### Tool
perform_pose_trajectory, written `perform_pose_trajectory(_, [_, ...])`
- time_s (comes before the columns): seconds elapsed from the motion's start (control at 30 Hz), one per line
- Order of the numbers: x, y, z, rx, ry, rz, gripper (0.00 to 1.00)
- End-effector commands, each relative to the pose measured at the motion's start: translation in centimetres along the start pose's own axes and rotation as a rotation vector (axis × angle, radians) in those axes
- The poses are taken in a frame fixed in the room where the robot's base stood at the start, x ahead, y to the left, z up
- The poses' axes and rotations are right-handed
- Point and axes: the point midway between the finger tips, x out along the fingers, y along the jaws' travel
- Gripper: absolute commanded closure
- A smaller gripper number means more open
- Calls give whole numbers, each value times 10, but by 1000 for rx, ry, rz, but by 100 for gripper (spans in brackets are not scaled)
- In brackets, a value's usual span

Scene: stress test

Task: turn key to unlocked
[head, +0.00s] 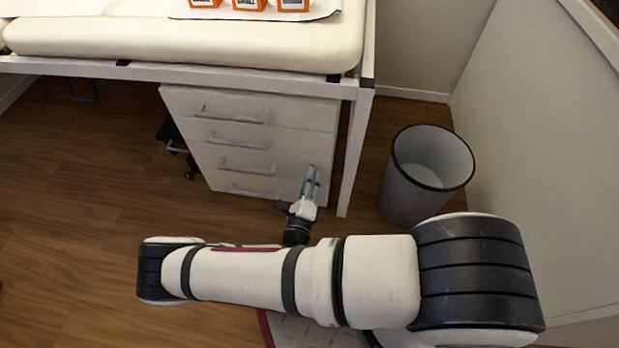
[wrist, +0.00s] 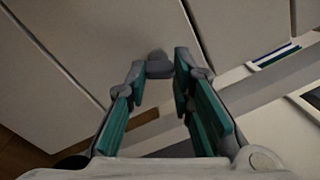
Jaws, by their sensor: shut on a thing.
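A white drawer cabinet (head: 290,140) with several grey handles stands under the table. My gripper (head: 311,178) is at the lower right of its front in the head view. In the wrist view, my gripper (wrist: 160,72) has its teal-padded fingers on either side of a small dark grey key (wrist: 159,65), and is shut on it. The key is against the cabinet front (wrist: 110,40), near a seam between drawers. The lock behind it is hidden, and I cannot read which way the key is turned.
A padded white table (head: 190,42) stands above the cabinet, with orange-and-white boxes (head: 249,4) on top. Its leg (head: 356,155) is just right of my gripper. A grey waste bin (head: 412,190) stands further right, beside a pale panel. Wooden floor is clear at left.

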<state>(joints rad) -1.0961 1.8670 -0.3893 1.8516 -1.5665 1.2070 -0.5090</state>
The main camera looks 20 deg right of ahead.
Motion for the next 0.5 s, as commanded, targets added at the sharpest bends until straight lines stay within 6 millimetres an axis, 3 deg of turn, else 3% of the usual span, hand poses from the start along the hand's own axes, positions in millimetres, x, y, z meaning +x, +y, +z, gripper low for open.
perform_pose_trajectory(0.5, [0,-1,0,-401,-32,1,100])
